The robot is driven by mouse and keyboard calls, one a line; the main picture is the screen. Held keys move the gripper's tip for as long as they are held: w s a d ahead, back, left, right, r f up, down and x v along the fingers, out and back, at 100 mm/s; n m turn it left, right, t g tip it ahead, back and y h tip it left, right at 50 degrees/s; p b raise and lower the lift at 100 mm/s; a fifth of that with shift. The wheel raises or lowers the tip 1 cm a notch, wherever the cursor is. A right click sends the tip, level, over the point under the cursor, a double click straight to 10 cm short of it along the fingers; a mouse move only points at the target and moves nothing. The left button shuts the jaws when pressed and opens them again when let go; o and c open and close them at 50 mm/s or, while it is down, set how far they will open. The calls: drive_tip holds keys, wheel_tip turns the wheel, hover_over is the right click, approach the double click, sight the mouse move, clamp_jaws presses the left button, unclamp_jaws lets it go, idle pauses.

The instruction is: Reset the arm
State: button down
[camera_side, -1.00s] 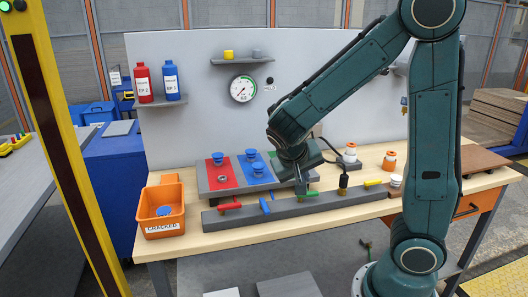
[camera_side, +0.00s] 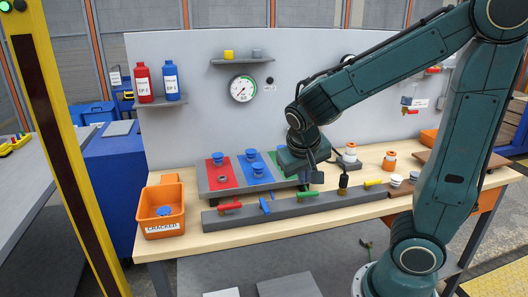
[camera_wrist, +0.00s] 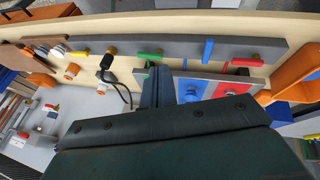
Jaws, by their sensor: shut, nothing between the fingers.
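My gripper (camera_side: 304,184) is shut and empty. It hangs over the right end of the board (camera_side: 207,191) with red and blue panels, behind the grey rail, and hides part of that board. In the wrist view my shut fingers (camera_wrist: 157,84) point toward the rail (camera_wrist: 185,45). The rail carries a red handle (camera_side: 230,205), a blue handle (camera_side: 265,206), a green handle (camera_side: 307,194) and a yellow handle (camera_side: 373,183). Blue knobs sit on the board, one on the red panel (camera_side: 217,158). I cannot tell the exact gap between my fingers and the board.
An orange bin labelled CRACKED (camera_side: 163,229) holds a blue piece at the bench's left. A black tool (camera_side: 343,181) with a cable stands right of my gripper. Orange-and-white parts (camera_side: 389,161) stand farther right. A grey back panel (camera_side: 300,100) rises behind the bench.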

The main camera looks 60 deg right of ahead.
drive_tip(key=s+a+r+n+t+y, duration=0.4)
drive_tip(key=s+a+r+n, duration=0.3)
drive_tip(key=a, duration=0.3)
drive_tip(key=shift+s+r+y, duration=0.15)
drive_tip(key=shift+s+y, duration=0.3)
drive_tip(key=shift+y, duration=0.15)
